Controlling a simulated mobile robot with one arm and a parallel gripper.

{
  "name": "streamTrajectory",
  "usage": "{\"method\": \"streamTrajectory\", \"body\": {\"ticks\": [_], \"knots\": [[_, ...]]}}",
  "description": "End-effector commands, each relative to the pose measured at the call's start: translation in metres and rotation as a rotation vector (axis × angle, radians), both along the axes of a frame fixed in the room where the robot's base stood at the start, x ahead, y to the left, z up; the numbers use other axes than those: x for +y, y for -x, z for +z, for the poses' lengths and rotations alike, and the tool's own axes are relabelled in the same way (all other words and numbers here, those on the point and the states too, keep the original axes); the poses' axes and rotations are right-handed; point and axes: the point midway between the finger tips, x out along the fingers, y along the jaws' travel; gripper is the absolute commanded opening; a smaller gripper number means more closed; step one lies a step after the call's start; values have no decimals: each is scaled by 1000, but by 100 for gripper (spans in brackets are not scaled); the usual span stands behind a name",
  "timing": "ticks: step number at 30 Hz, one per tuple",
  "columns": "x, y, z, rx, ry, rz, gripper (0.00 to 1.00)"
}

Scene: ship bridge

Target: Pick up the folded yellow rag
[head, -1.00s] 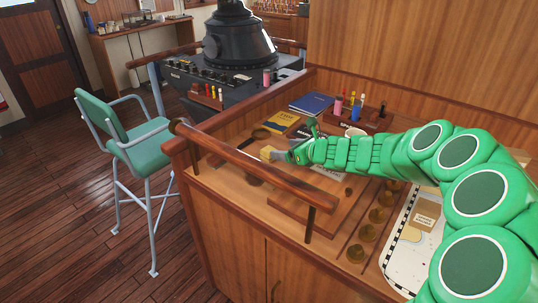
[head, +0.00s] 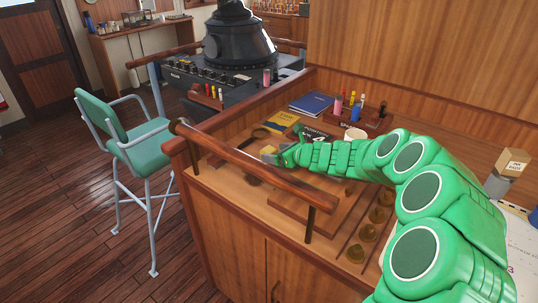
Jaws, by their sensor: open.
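A small yellow piece, which looks like the folded yellow rag (head: 268,150), lies on the wooden desk top just inside the front rail. My gripper (head: 277,158) is at its right edge, low over the desk, and partly covers it. The gripper is open. I cannot tell from this view whether the fingers are around the rag or only beside it.
A wooden rail (head: 250,168) runs along the desk's front edge close to my gripper. A magnifying glass (head: 260,132), a yellow booklet (head: 282,120) and a blue book (head: 312,103) lie behind. A white mug (head: 355,134) and a pen holder (head: 352,121) stand further right.

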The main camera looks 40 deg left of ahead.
Motion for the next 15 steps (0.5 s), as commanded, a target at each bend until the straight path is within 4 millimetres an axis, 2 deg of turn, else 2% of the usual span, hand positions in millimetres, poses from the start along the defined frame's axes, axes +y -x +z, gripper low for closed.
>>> {"method": "streamTrajectory", "body": {"ticks": [7,15], "knots": [[21,-2,-12,2,3,2,83],[24,-3,-11,2,1,0,83]]}}
